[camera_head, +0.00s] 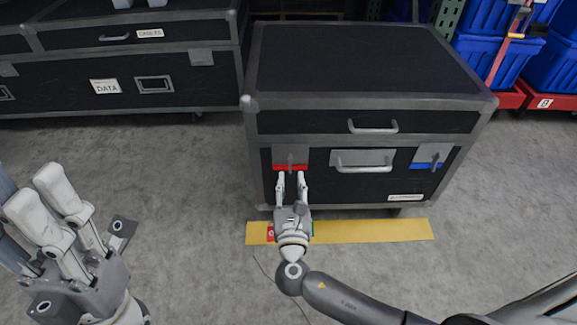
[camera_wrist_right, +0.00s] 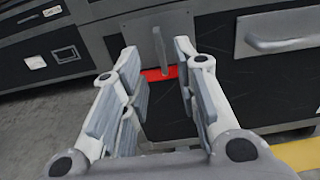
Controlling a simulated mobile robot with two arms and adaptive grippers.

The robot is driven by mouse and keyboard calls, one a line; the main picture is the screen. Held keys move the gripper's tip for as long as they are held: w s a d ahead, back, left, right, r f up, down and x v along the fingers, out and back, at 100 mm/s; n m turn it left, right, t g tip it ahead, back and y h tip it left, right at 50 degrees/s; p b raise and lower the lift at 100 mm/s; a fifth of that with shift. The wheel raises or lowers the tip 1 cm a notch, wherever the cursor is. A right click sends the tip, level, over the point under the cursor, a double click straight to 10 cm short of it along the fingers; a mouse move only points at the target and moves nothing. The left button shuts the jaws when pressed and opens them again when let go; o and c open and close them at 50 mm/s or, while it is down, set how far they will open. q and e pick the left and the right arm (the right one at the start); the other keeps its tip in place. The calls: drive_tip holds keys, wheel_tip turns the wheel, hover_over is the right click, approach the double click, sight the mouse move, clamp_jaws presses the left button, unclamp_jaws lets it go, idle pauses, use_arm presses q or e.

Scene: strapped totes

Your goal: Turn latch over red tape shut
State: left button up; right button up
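A black flight case (camera_head: 370,75) with grey edging stands in the middle of the head view. On its front left is a grey latch (camera_head: 291,158) with red tape (camera_head: 278,168) under it; the latch's handle (camera_wrist_right: 160,48) points up and down in the right wrist view, with the red tape (camera_wrist_right: 152,75) behind it. My right gripper (camera_head: 291,178) is open just in front of this latch, its fingers on either side of the handle but not visibly touching it. My left gripper (camera_head: 48,195) is at the lower left, away from the case, its fingers apart and empty.
A second latch (camera_head: 432,155) with blue tape is at the case's front right. A pull handle (camera_head: 364,162) lies between the latches. A yellow floor strip (camera_head: 370,231) runs before the case. Other cases (camera_head: 150,60) stand left; blue totes (camera_head: 495,55) stand right.

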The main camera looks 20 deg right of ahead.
sight(291, 165)
drive_tip(key=b+x, duration=0.2)
drive_tip(key=x, duration=0.6)
drive_tip(key=shift+f, duration=0.15)
drive_tip(key=shift+c, duration=0.2)
clamp_jaws()
